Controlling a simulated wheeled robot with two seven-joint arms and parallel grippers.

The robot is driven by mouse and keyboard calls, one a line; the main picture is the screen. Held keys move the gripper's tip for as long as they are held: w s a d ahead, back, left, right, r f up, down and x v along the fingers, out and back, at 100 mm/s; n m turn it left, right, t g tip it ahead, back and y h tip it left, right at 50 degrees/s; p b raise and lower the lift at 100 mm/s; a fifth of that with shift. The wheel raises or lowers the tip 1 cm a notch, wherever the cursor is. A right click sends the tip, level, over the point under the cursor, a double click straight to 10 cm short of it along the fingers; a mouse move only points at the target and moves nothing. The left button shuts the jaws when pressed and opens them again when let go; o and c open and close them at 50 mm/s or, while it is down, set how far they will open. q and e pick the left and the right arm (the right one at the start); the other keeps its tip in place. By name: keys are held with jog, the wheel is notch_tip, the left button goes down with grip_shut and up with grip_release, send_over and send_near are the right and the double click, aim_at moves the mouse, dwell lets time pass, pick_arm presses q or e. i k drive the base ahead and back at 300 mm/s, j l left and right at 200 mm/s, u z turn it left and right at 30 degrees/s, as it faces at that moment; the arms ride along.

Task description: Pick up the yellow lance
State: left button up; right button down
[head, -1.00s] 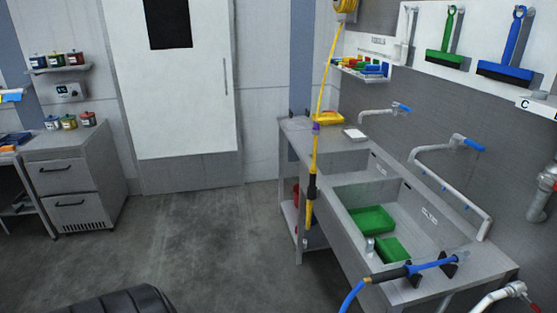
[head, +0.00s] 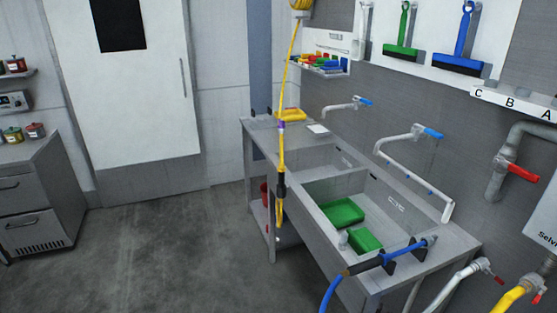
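The yellow lance (head: 281,188) hangs upright on a yellow hose (head: 291,65) in front of the left end of the sink bench. It has a black part near its lower end and a purple band higher up. The hose runs up to a yellow reel (head: 301,4) on the wall, cut off by the top edge of the view. The lance looks free of any holder, but its exact distance from the bench I cannot tell. Neither of my grippers is in view.
The steel sink bench (head: 321,232) holds green containers (head: 342,211) in its basin. A blue lance (head: 390,258) lies across its front right corner, with a blue hose hanging down. Taps stand along the wall. The floor (head: 160,255) left of the bench is clear.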

aim_at(281, 169)
jog(key=i+j, duration=0.3)
jog(key=i, duration=0.15)
jog(key=i+j, duration=0.3)
jog(key=i, duration=0.15)
